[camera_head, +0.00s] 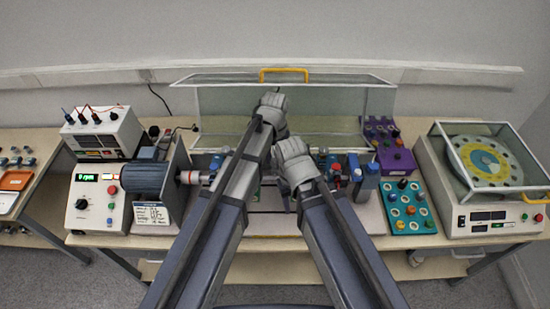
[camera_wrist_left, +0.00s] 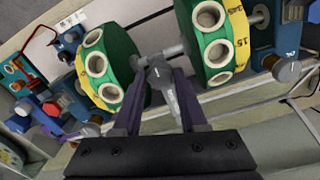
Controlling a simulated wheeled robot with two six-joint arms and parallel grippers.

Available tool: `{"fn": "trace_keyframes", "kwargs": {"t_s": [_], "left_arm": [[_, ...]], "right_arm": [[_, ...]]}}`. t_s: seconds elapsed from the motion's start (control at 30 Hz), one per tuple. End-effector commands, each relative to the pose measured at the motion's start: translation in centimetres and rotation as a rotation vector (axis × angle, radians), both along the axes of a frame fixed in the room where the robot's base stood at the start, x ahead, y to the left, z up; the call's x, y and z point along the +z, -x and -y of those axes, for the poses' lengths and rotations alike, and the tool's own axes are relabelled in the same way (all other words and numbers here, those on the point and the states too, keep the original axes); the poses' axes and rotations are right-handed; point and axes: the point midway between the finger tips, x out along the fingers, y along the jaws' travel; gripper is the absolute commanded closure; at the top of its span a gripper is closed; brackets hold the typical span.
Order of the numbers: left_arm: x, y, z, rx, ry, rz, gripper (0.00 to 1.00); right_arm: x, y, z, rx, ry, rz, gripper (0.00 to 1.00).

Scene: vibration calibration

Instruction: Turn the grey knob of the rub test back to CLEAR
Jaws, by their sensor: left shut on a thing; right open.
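In the left wrist view a grey lever-shaped knob (camera_wrist_left: 160,80) with a round hub stands between the fingers of my left gripper (camera_wrist_left: 158,98), which is shut on it. It sits just below the shaft, between two green rotor discs (camera_wrist_left: 222,50) with yellow number bands. No CLEAR mark is readable. In the head view my left gripper (camera_head: 272,108) is over the rig at the middle of the bench. My right gripper (camera_head: 294,162) is lower and to its right, open. Both hands hide the knob and most of the rotor there.
A motor (camera_head: 150,178) and a control box (camera_head: 98,205) stand left of the rig. A clear guard (camera_head: 330,108) with a yellow handle stands behind. Blue pedestals (camera_head: 371,178), a teal tray (camera_head: 408,210) and a dial machine (camera_head: 490,165) are on the right.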

Motion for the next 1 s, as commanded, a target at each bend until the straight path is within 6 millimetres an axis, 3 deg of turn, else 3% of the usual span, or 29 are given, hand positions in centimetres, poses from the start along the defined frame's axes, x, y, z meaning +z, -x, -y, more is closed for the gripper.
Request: {"fn": "trace_keyframes", "kwargs": {"t_s": [1.0], "left_arm": [[-0.01, 0.01, 0.02, 0.966, 0.0, 0.0, 1.0]], "right_arm": [[-0.01, 0.0, 0.0, 0.0, 0.0, 0.0, 0.5]]}}
